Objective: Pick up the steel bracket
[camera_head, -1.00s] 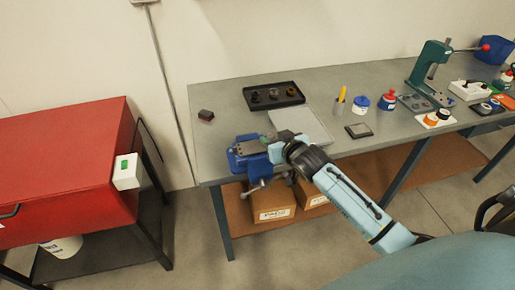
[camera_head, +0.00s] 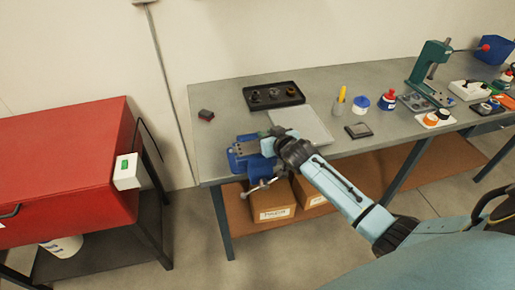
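A small grey steel piece, which looks like the steel bracket (camera_head: 247,147), lies at the blue vise (camera_head: 238,163) on the table's front left corner. My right gripper (camera_head: 268,144) is over the right side of the vise, beside the grey piece. The arm's wrist hides part of the vise, and the fingers are too small to tell whether they are open or touching the piece. My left gripper is not in view.
Behind the vise are a grey flat plate (camera_head: 303,124) and a black tray (camera_head: 274,103) with small round parts. A small dark block (camera_head: 206,115) lies to the left. A green press (camera_head: 430,70) stands at the right. Cardboard boxes (camera_head: 270,203) sit on the shelf below.

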